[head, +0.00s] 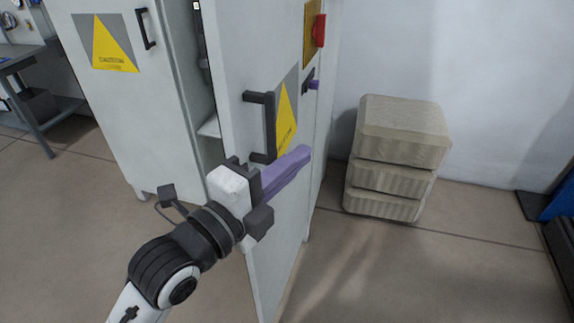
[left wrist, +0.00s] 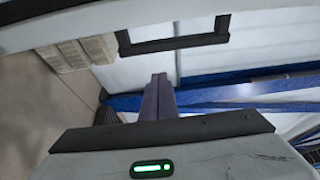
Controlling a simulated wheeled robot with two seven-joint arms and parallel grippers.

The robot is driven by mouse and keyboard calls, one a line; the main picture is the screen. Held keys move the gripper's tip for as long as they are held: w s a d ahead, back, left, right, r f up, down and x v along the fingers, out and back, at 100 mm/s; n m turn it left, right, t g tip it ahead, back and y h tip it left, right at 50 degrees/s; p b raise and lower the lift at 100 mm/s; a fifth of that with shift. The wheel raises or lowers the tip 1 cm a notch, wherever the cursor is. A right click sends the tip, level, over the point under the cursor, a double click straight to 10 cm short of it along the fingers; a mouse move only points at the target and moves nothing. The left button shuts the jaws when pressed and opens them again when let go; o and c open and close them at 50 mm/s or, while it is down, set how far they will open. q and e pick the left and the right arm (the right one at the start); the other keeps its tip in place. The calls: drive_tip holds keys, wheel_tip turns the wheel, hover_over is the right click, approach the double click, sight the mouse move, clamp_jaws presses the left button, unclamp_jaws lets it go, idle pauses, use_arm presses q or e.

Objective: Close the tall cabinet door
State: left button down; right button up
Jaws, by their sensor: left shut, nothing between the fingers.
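The tall grey-white cabinet stands in the head view with one door (head: 275,230) swung open toward me and its other door (head: 140,110) closed at the left. A dark gap with shelves shows between them. The open door carries a black handle (head: 268,125) and a yellow caution sign. My left gripper (head: 305,152) is in front of this door, below the handle, with its purple fingers shut and empty. In the left wrist view the shut fingers (left wrist: 158,85) point toward a pale panel with a black handle (left wrist: 172,42). Whether they touch the door I cannot tell. My right gripper is out of view.
A stack of beige blocks (head: 402,130) stands on the floor right of the door, by the wall. A workbench (head: 25,60) is at the far left. A blue object (head: 555,205) lies at the right edge. The floor between is clear.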

sight(271, 160)
use_arm(q)
drive_tip(key=shift+w+a, duration=0.2)
drive_tip(key=shift+a, duration=0.7)
drive_tip(key=shift+w+a, duration=0.2)
drive_tip(key=shift+a, duration=0.65)
drive_tip(key=shift+a, duration=0.1)
